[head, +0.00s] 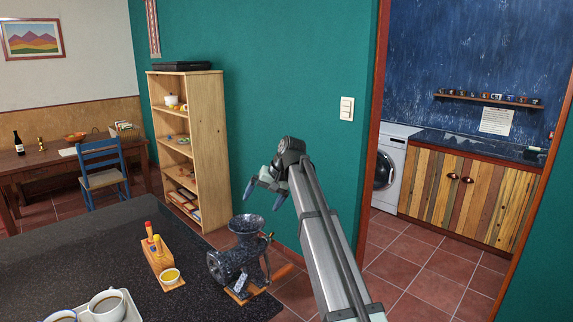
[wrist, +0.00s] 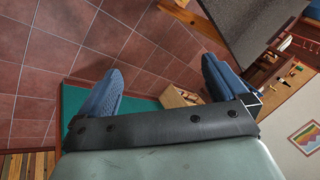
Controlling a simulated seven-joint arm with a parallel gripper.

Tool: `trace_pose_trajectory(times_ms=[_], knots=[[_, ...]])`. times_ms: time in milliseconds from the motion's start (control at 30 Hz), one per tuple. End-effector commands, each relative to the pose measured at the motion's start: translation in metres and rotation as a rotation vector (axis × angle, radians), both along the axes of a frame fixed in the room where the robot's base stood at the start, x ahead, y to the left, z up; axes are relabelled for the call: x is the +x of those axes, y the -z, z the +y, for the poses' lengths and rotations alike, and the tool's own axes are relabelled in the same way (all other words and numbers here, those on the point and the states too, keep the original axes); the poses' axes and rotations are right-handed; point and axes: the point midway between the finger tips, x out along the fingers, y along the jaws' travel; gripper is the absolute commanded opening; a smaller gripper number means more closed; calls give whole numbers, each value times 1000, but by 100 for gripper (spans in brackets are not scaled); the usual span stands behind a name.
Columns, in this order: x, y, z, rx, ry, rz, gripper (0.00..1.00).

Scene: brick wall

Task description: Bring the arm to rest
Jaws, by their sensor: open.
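My gripper (head: 264,195) is in the middle of the head view, at the end of my raised grey arm. It hangs in the air in front of the green wall, beyond the dark table's right side. Its two blue fingers are apart with nothing between them. In the wrist view my gripper (wrist: 160,85) shows the fingers spread wide, with floor tiles and the green wall behind.
A dark speckled table (head: 110,235) holds a meat grinder (head: 240,255), a wooden block with bottles (head: 162,262) and a tray with cups (head: 130,310). A wooden shelf (head: 205,150) stands behind. A doorway with tiled floor (head: 425,255) opens at right.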

Motion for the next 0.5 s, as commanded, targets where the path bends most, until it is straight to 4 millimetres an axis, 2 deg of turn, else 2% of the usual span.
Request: trace_pose_trajectory(times_ms=[33,167,267,400,500], knots=[[13,-1,-27,12,74,18,100],[34,3,-85,41,245,69,100],[44,14,-127,61,363,106,100],[48,57,-175,67,493,166,100],[42,95,-189,53,525,195,100]])
